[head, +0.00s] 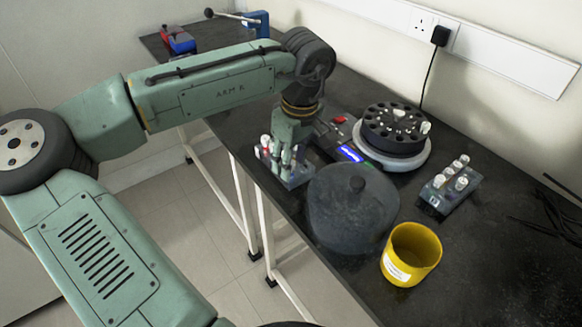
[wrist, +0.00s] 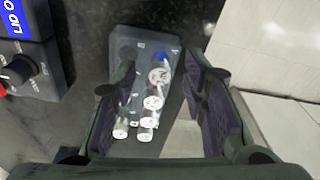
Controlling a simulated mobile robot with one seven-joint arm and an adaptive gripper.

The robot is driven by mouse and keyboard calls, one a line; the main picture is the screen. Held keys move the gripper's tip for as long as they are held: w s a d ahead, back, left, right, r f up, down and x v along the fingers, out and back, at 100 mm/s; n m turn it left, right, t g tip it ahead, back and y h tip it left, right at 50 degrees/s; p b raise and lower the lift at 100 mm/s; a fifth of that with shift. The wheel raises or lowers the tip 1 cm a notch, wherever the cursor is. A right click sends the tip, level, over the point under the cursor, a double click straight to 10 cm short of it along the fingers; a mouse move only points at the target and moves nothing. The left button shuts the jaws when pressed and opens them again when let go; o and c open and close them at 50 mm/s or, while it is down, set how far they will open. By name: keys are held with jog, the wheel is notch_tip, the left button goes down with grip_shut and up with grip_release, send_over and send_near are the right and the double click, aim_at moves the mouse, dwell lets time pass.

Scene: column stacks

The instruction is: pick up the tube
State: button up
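Several capped tubes stand in a small grey rack (wrist: 122,45) below my gripper (wrist: 152,88); which one is the task's tube I cannot tell. In the wrist view, one tube (wrist: 159,73) has a blue mark at its cap, and several white-capped tubes (wrist: 152,103) sit nearer the palm. My gripper is open, with one dark-padded finger on each side of this group. No tube is visibly clamped. In the head view, my gripper (head: 288,158) points down over this rack (head: 293,181) at the bench edge and partly hides the tubes.
A second rack (head: 433,198) with several tubes stands at right. A centrifuge rotor (head: 392,128) is uncovered behind; its dark round lid (head: 350,212) lies on the black bench (head: 490,265). A yellow cup (head: 411,252) stands in front. Bench edge and floor lie close beside my gripper.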

jog(key=shift+f, duration=0.2)
jog(key=shift+c, duration=0.6)
jog(key=c, duration=0.7)
